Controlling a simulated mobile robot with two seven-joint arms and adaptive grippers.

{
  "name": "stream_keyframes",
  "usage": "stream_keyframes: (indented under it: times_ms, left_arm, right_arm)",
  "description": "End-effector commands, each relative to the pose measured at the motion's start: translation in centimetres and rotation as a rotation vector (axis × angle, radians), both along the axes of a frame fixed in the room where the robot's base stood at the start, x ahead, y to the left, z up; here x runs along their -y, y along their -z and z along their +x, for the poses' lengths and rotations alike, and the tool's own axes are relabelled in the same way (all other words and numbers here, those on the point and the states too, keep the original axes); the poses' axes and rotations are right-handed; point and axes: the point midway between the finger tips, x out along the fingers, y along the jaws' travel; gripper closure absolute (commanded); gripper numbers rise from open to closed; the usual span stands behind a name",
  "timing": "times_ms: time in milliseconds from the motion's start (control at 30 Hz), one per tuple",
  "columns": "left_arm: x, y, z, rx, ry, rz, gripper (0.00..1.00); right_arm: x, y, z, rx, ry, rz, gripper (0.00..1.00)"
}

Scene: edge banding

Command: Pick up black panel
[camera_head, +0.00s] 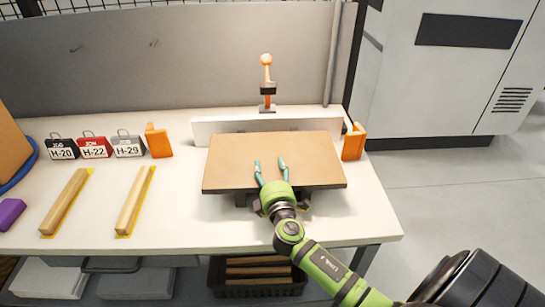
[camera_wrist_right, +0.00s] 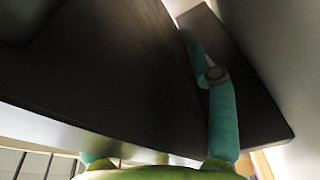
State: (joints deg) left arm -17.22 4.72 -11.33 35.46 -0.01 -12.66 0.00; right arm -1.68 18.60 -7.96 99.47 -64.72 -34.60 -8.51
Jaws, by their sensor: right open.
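A flat rectangular panel (camera_head: 233,158) with a tan top and a dark front edge lies raised above the white table. No panel in the head view has a clearly black top. In the right wrist view, a large dark surface (camera_wrist_right: 90,65) fills the left and a dark strip (camera_wrist_right: 235,75) lies behind a finger. I cannot tell which faces these are. My right gripper (camera_head: 270,164) is open, its teal fingers showing over the front middle of the panel. In the wrist view, one finger (camera_wrist_right: 222,110) shows well and the other is mostly hidden. My left gripper is not in view.
A white upright board (camera_head: 225,125) and an orange-handled clamp (camera_head: 267,75) stand behind the panel. Orange blocks (camera_head: 158,141) (camera_head: 353,142) flank it. Label tags (camera_head: 95,145) and wooden strips (camera_head: 66,203) (camera_head: 134,200) are at left. The table's front right is bare.

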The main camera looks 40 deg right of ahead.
Motion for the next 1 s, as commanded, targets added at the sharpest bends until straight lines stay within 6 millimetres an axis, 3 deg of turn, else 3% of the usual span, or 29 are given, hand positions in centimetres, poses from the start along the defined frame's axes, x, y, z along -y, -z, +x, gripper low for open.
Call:
stream_keyframes:
  times_ms: [133, 167, 300, 733, 1000]
  left_arm:
    - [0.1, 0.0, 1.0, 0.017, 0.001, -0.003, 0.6]
    - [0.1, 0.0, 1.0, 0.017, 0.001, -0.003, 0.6]
    - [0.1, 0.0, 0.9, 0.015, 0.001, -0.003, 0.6]
    - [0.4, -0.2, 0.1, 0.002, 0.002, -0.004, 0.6]
    - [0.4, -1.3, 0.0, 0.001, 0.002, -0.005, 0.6]
  right_arm:
    - [0.0, 0.0, 0.0, 0.0, -0.001, 0.0, 0.42]
    - [0.0, 0.0, 0.0, 0.0, -0.001, 0.0, 0.46]
    - [0.0, 0.0, 0.0, 0.0, -0.001, 0.0, 1.0]
    - [0.0, -1.1, 0.1, 0.011, -0.001, -0.005, 1.0]
    - [0.0, -5.6, 0.1, 0.018, -0.002, -0.007, 1.0]
